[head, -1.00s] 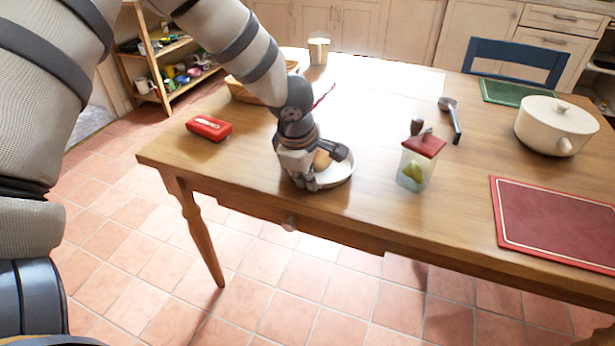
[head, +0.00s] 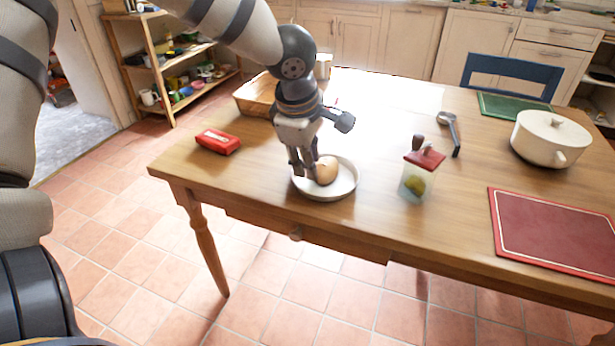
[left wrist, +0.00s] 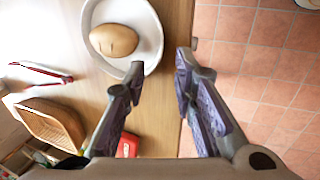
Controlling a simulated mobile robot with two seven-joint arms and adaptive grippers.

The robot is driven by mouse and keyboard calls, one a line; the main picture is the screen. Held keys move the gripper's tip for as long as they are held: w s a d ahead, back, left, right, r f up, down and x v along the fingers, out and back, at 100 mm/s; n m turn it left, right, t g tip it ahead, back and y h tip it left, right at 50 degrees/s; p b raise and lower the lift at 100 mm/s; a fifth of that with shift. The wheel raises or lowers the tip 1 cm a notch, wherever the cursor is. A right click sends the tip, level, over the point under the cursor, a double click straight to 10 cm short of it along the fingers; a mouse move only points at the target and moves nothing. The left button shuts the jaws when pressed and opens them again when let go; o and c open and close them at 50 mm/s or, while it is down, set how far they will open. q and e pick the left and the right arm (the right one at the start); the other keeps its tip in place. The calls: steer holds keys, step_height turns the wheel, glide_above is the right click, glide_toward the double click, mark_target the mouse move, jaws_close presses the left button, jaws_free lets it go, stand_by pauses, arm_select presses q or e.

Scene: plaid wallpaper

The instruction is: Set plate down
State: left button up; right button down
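A shallow white plate (head: 345,186) rests flat on the wooden table (head: 245,185) near its front edge. A round tan bread-like item (head: 326,170) sits in it. In the left wrist view the plate (left wrist: 148,28) and the tan item (left wrist: 114,40) show at the top. My left gripper (head: 301,170) is just above the plate's left side, pointing down. In the wrist view its fingers (left wrist: 162,64) are apart with nothing held between them; the plate's rim lies close to one fingertip. My right gripper is not in view.
A red case (head: 218,141) lies left of the plate; a wicker basket (head: 256,96) stands behind. To the right are a red-lidded jar (head: 416,182), a ladle (head: 452,132), a white pot (head: 550,138) and a red mat (head: 555,232). Bare table surrounds the plate.

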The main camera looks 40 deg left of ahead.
arm_select(q)
steer(key=s+a+f+m+g+y, duration=0.1)
steer(key=s+f+m+y, duration=0.1)
steer(key=s+f+m, duration=0.45)
steer(key=s+a+f+m+y, duration=0.1)
steer(key=s+f+m+y, duration=0.2)
steer(key=f, duration=0.7)
steer(key=s+d+f+m+g+h, duration=0.1)
steer(key=s+d+f+m+h, duration=0.1)
steer(key=s, duration=0.6)
steer(key=s+d+f+m+g+h, duration=0.1)
steer(key=s+d+f+m, duration=0.3)
steer(key=s, duration=0.5)
steer(key=s+d+f+m+g+h, duration=0.2)
steer(key=s+m, duration=0.3)
steer(key=s, duration=0.3)
steer(key=shift+s+d+f+h, duration=0.3)
steer(key=shift+d+f+h, duration=0.1)
steer(key=shift+d+f, duration=0.25)
